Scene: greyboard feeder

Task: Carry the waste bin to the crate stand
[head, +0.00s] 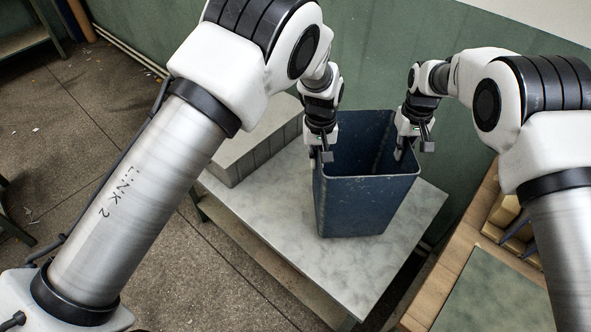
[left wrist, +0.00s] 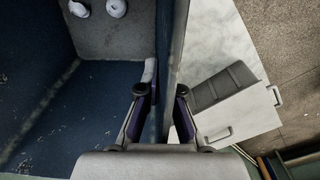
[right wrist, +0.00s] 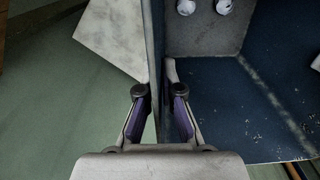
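The waste bin (head: 365,200) is a dark blue, open-topped, upright bin over the pale marbled table (head: 270,228). I cannot tell whether its base touches the top. My left gripper (head: 324,145) straddles the bin's left wall, one finger inside and one outside; in the left wrist view its fingers (left wrist: 162,92) close in on that wall. My right gripper (head: 414,142) does the same on the right wall, and its fingers (right wrist: 160,92) show in the right wrist view. Small white objects (left wrist: 116,8) lie inside the bin. I cannot tell which furniture is the crate stand.
A grey ribbed block (head: 240,150) sits on the table, left of the bin. A wooden bench (head: 440,285) with a green mat (head: 490,295) and a compartmented tray stands at the right. A green wall (head: 450,30) is close behind. Speckled floor (head: 120,95) is open at the left.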

